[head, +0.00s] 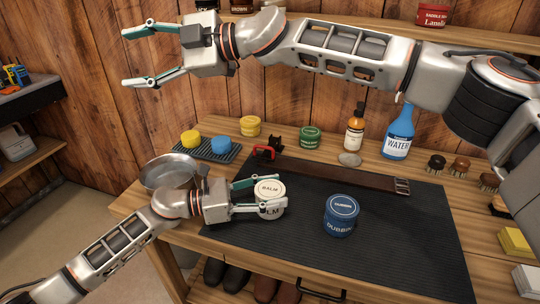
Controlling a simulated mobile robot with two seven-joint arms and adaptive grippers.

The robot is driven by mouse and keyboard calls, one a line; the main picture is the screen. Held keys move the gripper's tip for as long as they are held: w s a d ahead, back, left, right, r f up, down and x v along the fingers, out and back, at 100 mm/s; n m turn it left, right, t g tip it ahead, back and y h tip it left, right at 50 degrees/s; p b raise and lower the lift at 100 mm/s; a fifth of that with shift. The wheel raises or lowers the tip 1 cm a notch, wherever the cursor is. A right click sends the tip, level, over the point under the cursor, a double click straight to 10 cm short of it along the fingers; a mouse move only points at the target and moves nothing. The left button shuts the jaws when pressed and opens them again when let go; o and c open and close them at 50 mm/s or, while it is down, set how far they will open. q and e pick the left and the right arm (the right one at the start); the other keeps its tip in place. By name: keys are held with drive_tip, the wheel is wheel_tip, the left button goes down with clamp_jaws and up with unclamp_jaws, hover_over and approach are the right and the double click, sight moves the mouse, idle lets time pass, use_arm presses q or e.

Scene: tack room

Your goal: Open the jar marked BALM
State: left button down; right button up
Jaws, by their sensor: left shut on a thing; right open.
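The jar marked BALM (272,214) is white and stands upright on the dark mat, with its white lid (269,188) on top. My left gripper (281,192) comes in from the left and is shut on the BALM jar, one finger on the far side and one on the near side, around the lid's height. The near finger hides part of the jar, so I cannot tell whether the fingers bear on the lid or just below it. My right gripper (127,58) is open and empty, high at the upper left in front of the wooden wall.
A blue dubbin jar (341,216) stands right of the BALM jar on the mat (400,246). A strap (330,177), green tin (311,137), brown bottle (354,134), water bottle (399,134) and brushes (461,168) lie behind. A metal bowl (168,170) is at left. The mat's front is clear.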

drive_tip(key=w+d+r+m+t, duration=0.2)
drive_tip(key=w+r+m+t, duration=0.1)
drive_tip(key=w+m+t, duration=0.3)
drive_tip(key=w+d+r+m+t, duration=0.2)
drive_tip(key=w+r+m+t, duration=0.1)
drive_tip(key=w+m, duration=0.35)
drive_tip(key=w+d+f+m+t+h, duration=0.3)
drive_tip(key=w+d+f+m+h, duration=0.15)
drive_tip(key=m, duration=0.45)
drive_tip(key=m+g+h, duration=1)
drive_tip(key=g+h, duration=0.2)
drive_tip(key=g, duration=0.1)
hover_over(270, 189)
drive_tip(key=f, duration=2.3)
drive_tip(key=shift+w+f, duration=0.1)
drive_tip(key=shift+w, duration=0.15)
drive_tip(key=shift+s+f, duration=0.1)
drive_tip(key=shift+s, duration=0.1)
drive_tip(key=shift+f, duration=3.9)
